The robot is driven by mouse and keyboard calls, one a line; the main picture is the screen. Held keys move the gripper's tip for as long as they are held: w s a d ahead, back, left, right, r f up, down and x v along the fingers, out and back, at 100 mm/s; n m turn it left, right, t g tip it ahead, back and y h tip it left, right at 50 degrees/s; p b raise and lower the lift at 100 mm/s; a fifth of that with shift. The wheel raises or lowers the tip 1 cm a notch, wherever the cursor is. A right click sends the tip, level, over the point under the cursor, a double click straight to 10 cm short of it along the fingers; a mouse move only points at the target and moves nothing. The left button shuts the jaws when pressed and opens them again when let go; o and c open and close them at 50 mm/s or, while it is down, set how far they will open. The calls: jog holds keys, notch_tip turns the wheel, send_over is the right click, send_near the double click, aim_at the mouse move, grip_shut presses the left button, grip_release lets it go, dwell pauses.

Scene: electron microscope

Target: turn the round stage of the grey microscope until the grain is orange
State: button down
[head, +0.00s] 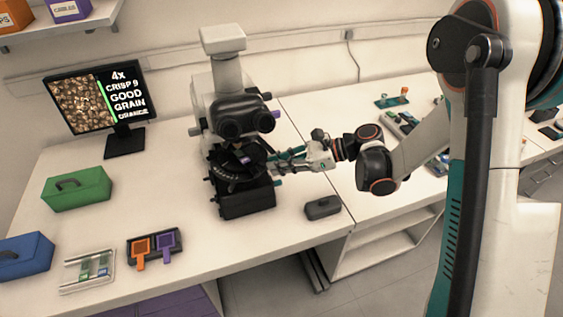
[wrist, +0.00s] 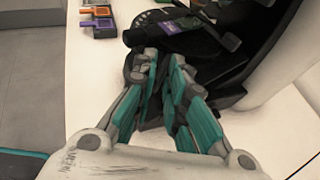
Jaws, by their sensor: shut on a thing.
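The microscope (head: 221,85) stands on the white bench, with a pale head, dark eyepieces and a black base. Its round black stage (head: 231,175) sits low at the front and carries a purple-marked slide, which also shows in the wrist view (wrist: 180,28). My gripper (head: 283,160) reaches in from the right at the stage's side. In the wrist view the teal-and-grey fingers (wrist: 162,58) are closed together at the stage's edge; the exact part between them is hidden. The monitor (head: 98,97) reads 4x, CRISP 9, GOOD GRAIN, ORANGE, beside a picture of brown-orange grains and a green bar.
A green box (head: 76,189) and a blue box (head: 22,257) stand at the left. A slide tray (head: 87,271) and a dark holder with orange and purple tools (head: 155,246) lie in front. A small dark block (head: 322,207) sits near my gripper.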

jog(key=shift+s+a, duration=0.1)
jog(key=c, duration=1.7)
grip_release()
jog(key=shift+a, duration=0.1)
jog(key=shift+d, duration=0.2)
jog(key=v, duration=1.1)
jog(key=shift+d+r, duration=0.15)
jog(key=shift+d, duration=0.2)
